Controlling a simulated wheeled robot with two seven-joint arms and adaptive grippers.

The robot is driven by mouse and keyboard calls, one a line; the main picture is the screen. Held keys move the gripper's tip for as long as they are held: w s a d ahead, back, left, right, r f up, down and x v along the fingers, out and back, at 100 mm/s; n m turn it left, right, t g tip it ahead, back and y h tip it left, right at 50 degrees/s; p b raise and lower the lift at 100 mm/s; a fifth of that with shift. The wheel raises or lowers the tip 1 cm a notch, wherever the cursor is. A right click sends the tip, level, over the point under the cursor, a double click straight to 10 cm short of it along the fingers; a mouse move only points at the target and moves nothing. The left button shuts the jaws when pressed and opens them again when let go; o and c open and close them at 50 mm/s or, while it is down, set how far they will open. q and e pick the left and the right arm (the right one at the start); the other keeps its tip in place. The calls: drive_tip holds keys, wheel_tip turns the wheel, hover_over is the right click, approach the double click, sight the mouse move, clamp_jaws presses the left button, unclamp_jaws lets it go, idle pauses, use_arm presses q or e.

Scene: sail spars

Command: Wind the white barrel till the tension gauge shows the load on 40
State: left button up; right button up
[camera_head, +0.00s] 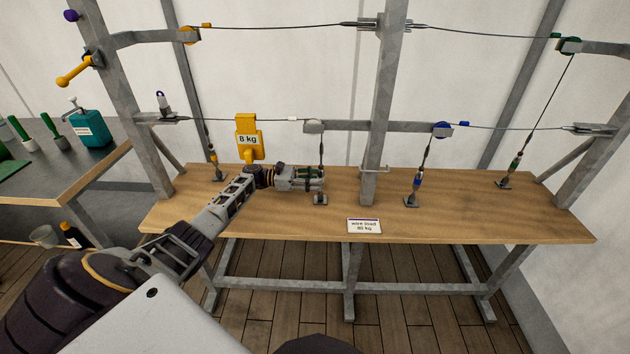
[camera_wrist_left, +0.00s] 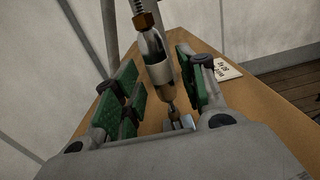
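A yellow stand with a plate reading "8 kg" (camera_head: 247,138) stands at the back left of the bench; it looks like the tension gauge. A pale metallic barrel (camera_wrist_left: 157,58) with a copper-coloured nut on top shows in the left wrist view, on an upright fitting. My left gripper (camera_head: 312,174) is at this fitting. In the wrist view its green finger pads (camera_wrist_left: 164,88) stand on either side of the barrel, with narrow gaps showing, so it is open around it. In the head view the gripper hides most of the barrel. My right gripper is out of view.
Other wire fittings stand on the wooden bench (camera_head: 500,222), with blue (camera_head: 418,182) and green (camera_head: 514,165) parts. A grey post (camera_head: 380,120) rises right of my gripper. Wires run overhead.

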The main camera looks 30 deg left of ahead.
use_arm(q)
drive_tip(key=shift+r, duration=0.1)
drive_tip(key=shift+r+p, duration=0.3)
drive_tip(key=shift+p, duration=0.1)
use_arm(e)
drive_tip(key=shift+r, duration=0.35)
use_arm(q)
drive_tip(key=shift+s+f+t, duration=0.1)
drive_tip(key=shift+f+t, duration=0.1)
drive_tip(key=shift+t, duration=0.1)
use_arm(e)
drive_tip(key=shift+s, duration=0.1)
use_arm(q)
drive_tip(key=n+t+y, duration=0.2)
drive_tip(key=n+y, duration=0.1)
drive_tip(key=y, duration=0.1)
drive_tip(key=d+n+t+y, duration=0.1)
drive_tip(key=n+t+y, duration=0.2)
drive_tip(key=n+y, duration=0.1)
drive_tip(key=s+n+t+y, duration=0.1)
drive_tip(key=n+t+y, duration=0.2)
drive_tip(key=y, duration=0.2)
drive_tip(key=shift+d+r, duration=0.15)
drive_tip(key=shift+d, duration=0.1)
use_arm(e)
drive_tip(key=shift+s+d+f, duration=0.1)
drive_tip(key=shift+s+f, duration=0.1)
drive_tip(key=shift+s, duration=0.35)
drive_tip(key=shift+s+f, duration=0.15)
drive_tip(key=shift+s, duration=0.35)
